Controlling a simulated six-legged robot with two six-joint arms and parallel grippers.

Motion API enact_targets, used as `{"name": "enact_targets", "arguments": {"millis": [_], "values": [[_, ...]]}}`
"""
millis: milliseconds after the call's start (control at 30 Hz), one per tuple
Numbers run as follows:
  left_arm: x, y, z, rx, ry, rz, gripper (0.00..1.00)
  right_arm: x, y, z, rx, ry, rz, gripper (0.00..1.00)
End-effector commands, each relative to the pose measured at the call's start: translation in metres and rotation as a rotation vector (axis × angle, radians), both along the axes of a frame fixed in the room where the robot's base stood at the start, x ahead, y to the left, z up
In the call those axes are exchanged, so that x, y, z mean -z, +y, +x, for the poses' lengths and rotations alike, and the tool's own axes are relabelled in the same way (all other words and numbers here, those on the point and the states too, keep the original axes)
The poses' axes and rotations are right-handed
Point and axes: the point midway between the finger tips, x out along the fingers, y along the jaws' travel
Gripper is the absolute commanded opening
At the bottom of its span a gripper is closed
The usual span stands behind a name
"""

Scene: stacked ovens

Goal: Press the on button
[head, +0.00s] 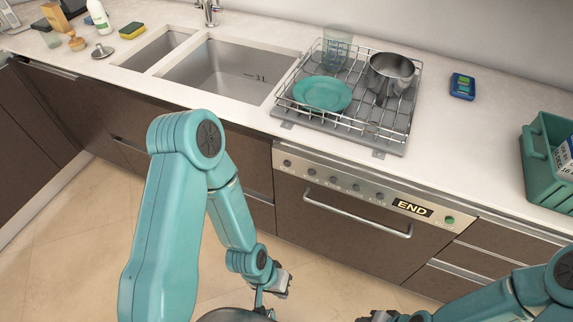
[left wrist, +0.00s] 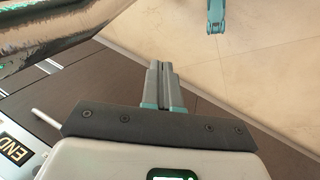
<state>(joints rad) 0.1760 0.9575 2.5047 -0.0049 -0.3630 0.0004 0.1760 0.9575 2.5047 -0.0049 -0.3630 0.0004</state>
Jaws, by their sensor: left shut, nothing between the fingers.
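The oven front (head: 340,225) has a metal control panel with several knobs, a black display reading "END" (head: 412,208) and a round green button (head: 449,220) at its right end. The display also shows at the left edge of the left wrist view (left wrist: 16,149). My left gripper (head: 281,283) is low in front of the oven, left of and below the button, and apart from it. In the left wrist view its fingers (left wrist: 161,68) are shut and empty. My right gripper (head: 376,316) is at the bottom edge, partly cut off; its fingers are unclear.
A long handle (head: 345,212) sticks out from the oven door below the panel. On the counter above are a dish rack (head: 395,134) with a teal plate (head: 322,94) and a metal pot (head: 389,72), and a green crate (head: 537,165) at right. Floor before the oven is clear.

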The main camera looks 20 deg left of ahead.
Motion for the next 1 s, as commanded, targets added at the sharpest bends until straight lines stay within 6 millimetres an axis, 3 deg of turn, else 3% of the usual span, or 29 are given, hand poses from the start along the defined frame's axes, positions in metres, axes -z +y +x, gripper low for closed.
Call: {"name": "enact_targets", "arguments": {"millis": [767,867,967,1000], "values": [[0.0,0.0,0.001,0.049,-0.021,0.003,0.0,0.0,0.0,0.0,0.0,0.0,0.0,0.43],[-0.001,-0.002,0.006,0.211,-0.106,0.001,0.0,0.0,0.0,0.0,0.0,0.0,0.0,0.43],[-0.006,-0.011,0.027,0.531,-0.314,-0.01,0.0,0.0,0.0,0.0,0.0,0.0,0.0,0.43],[-0.012,-0.015,0.042,0.686,-0.435,-0.005,0.0,0.001,0.0,0.0,0.0,0.0,0.0,0.43]]}}
